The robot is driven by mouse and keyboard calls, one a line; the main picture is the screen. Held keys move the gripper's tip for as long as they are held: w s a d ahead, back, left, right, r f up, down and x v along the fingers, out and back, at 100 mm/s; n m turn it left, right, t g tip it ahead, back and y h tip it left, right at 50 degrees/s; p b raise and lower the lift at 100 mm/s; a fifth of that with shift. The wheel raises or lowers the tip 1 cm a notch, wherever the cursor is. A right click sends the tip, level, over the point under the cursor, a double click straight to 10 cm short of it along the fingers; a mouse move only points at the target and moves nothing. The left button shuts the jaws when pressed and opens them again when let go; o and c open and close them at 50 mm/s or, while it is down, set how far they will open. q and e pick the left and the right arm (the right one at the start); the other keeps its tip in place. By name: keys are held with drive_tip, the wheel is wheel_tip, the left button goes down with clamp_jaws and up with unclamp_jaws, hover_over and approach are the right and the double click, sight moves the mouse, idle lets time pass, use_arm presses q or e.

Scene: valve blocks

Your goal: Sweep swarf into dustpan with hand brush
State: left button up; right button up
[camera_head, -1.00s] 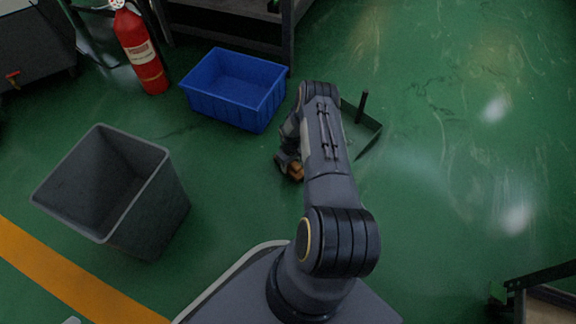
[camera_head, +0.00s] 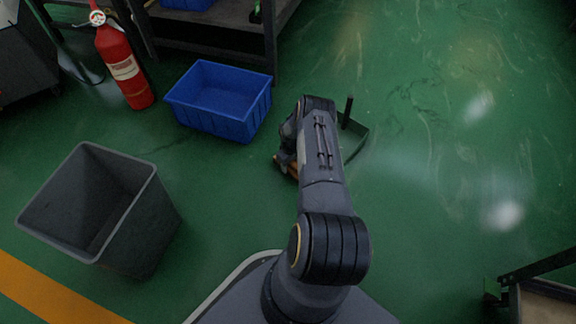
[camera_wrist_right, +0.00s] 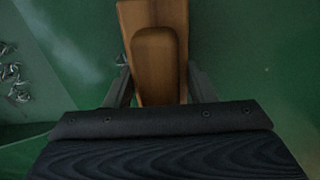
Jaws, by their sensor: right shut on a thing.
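The wooden hand brush (camera_wrist_right: 160,55) is between the fingers of my right gripper (camera_wrist_right: 160,88) in the right wrist view. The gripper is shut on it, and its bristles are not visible. In the head view the right gripper (camera_head: 287,160) is low over the floor, mostly behind my arm, with a bit of the brown brush (camera_head: 294,171) showing. The dark green dustpan (camera_head: 354,135) with an upright black handle lies just right of my arm, partly hidden by it. Curled silvery swarf (camera_wrist_right: 14,75) lies at the left in the right wrist view. My left gripper is not in view.
A blue crate (camera_head: 218,100) stands on the green floor left of my arm. A grey open bin (camera_head: 140,225) stands at the lower left, and a red fire extinguisher (camera_head: 122,65) at the upper left. The floor to the right is mostly clear.

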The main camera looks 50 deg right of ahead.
drive_tip(key=shift+s+d+f, duration=0.1)
drive_tip(key=shift+d, duration=1.15)
drive_tip(key=shift+s+d, duration=0.1)
drive_tip(key=shift+d, duration=1.4)
drive_tip(key=shift+r, duration=0.35)
drive_tip(key=shift+d, duration=1.45)
drive_tip(key=a+r+p, duration=0.3)
drive_tip(key=r+p, duration=0.4)
drive_tip(key=p, duration=0.1)
